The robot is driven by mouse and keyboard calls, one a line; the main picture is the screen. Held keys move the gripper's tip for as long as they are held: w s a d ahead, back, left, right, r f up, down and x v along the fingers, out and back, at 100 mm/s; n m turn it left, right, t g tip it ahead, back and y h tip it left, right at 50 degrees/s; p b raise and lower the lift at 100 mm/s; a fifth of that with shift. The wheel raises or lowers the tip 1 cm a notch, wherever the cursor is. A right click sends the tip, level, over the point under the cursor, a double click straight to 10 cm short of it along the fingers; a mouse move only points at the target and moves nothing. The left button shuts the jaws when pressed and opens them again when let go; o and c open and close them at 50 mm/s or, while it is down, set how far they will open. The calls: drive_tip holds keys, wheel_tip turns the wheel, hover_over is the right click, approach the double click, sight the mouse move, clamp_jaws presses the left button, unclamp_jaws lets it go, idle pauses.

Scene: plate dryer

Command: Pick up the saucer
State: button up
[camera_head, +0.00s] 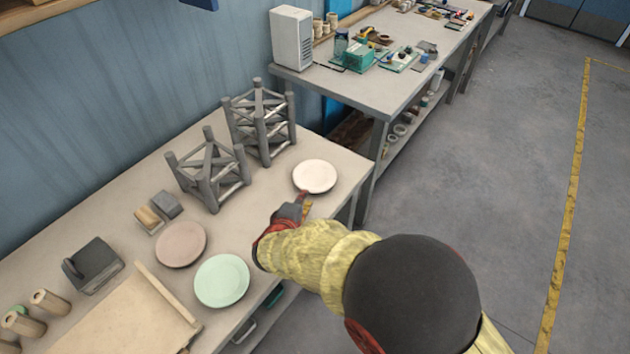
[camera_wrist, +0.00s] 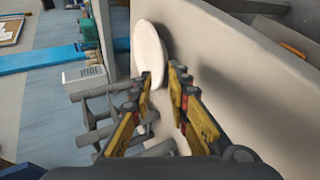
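A white saucer (camera_head: 314,176) lies flat near the right end of the workbench. It also shows in the wrist view (camera_wrist: 148,48), where its lower part is partly hidden behind one finger. My gripper (camera_head: 303,199) is at the saucer's near rim. In the wrist view my gripper (camera_wrist: 162,76) has its two yellow and black fingers apart, with a gap between the tips. The saucer's edge shows beside and behind the left finger. I cannot tell whether a finger touches it.
A pinkish plate (camera_head: 180,244) and a pale green plate (camera_head: 222,280) lie on the workbench (camera_head: 110,213) to the left. Two grey racks (camera_head: 210,172) (camera_head: 262,124) stand behind. A second table (camera_head: 385,88) with a white box (camera_head: 292,38) and tools is farther back.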

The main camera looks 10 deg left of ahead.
sight(315, 178)
drive_tip(key=b+x, duration=0.2)
drive_tip(key=x, duration=0.5)
drive_tip(key=shift+w+a+f, duration=0.1)
drive_tip(key=shift+a+f, duration=0.05)
drive_tip(key=shift+f, duration=0.1)
drive_tip(key=c, duration=0.4)
drive_tip(key=shift+r, duration=0.1)
clamp_jaws()
